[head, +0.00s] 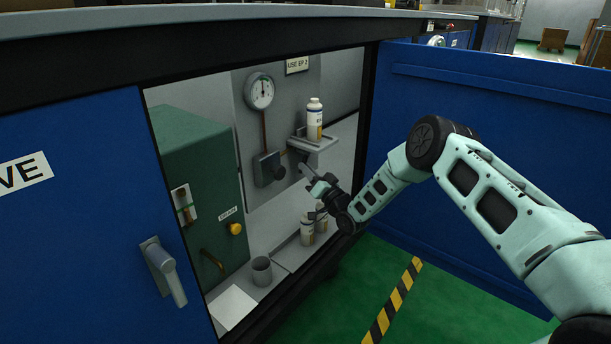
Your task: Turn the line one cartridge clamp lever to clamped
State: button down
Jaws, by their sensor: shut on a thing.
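A grey lever (305,169) sticks out below a small shelf inside the open cabinet, on the grey back panel. I take it to be the cartridge clamp lever, but no label on it can be read. My gripper (317,182) reaches in from the right and is shut at the lever's lower right end. The fingers and the held part are small and dark, so the exact grip is hard to see.
A round gauge (260,91) and dark block (268,168) are left of the lever. A green box (197,190) fills the cabinet's left. Bottles (307,229) and a grey cup (262,271) stand on the cabinet floor. The open blue door (480,90) is behind my arm.

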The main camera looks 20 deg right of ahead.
jog(key=shift+w+d+f+n+g+y+b, duration=0.15)
jog(key=shift+w+d+n+g+y+b, duration=0.35)
jog(key=shift+n, duration=0.9)
jog(key=shift+s+d+f+n+g+y+b, duration=0.15)
jog(key=shift+n+y+b, duration=0.25)
jog(key=shift+n+y, duration=0.75)
jog(key=shift+w+d+f+n+g+y+b, duration=0.15)
jog(key=shift+w+d+n+y+b, duration=0.25)
jog(key=shift+n, duration=1.25)
jog(key=c, duration=1.7)
grip_release()
jog(key=shift+r, duration=0.1)
jog(key=p+v, duration=0.6)
jog(key=v, duration=1.1)
jog(key=shift+s+d+p, duration=0.15)
jog(key=shift+s+p, duration=0.05)
jog(key=shift+p, duration=0.2)
